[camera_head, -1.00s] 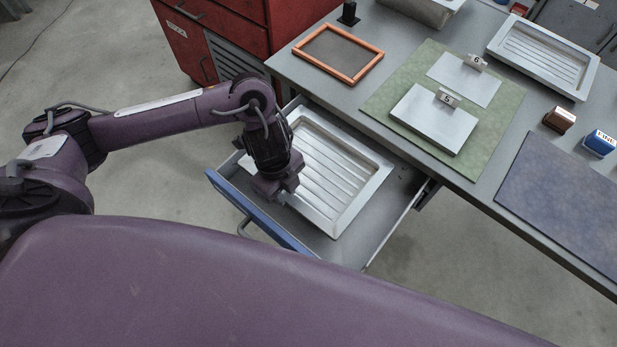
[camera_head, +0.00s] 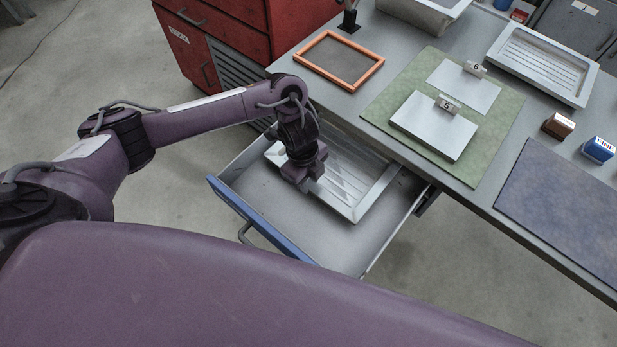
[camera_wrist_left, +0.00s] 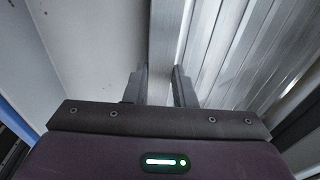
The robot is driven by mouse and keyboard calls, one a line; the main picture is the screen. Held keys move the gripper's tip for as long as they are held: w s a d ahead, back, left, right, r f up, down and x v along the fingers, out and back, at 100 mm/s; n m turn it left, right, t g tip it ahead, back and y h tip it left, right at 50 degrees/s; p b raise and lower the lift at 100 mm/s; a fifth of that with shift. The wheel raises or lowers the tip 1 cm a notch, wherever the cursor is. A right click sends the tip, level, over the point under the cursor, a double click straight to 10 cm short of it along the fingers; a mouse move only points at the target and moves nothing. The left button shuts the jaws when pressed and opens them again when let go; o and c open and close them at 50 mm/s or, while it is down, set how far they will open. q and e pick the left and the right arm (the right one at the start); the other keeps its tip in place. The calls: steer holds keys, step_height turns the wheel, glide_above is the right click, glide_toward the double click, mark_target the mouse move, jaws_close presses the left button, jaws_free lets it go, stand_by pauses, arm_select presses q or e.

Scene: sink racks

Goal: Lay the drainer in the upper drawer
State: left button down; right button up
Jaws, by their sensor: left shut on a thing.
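A grey metal drainer with a ridged floor (camera_head: 352,186) is inside the open drawer (camera_head: 300,226), toward its back, and my arm covers part of it. My left gripper (camera_head: 307,188) points down at the drainer's near left rim and is shut on it. In the left wrist view the fingers (camera_wrist_left: 159,72) stand either side of the rim, with the ridged drainer (camera_wrist_left: 240,45) on the right and bare drawer floor (camera_wrist_left: 85,50) on the left. I cannot tell whether the drainer rests fully on the drawer floor. My right gripper is not in view.
The bench top (camera_head: 440,192) overhangs the drawer's back. A similar ridged tray (camera_head: 543,62) stands on the bench at the right. An orange frame (camera_head: 340,60) and a green mat with plates (camera_head: 487,150) lie nearer. A red cabinet (camera_head: 235,35) stands behind the drawer.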

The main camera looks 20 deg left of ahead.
arm_select(q)
steer(key=c, duration=1.2)
jaws_free()
steer(key=shift+s, duration=0.1)
steer(key=shift+r, duration=0.45)
step_height(320, 180, up, 11)
steer(key=a+p, duration=0.1)
steer(key=p, duration=0.2)
steer(key=shift+w+a, duration=0.2)
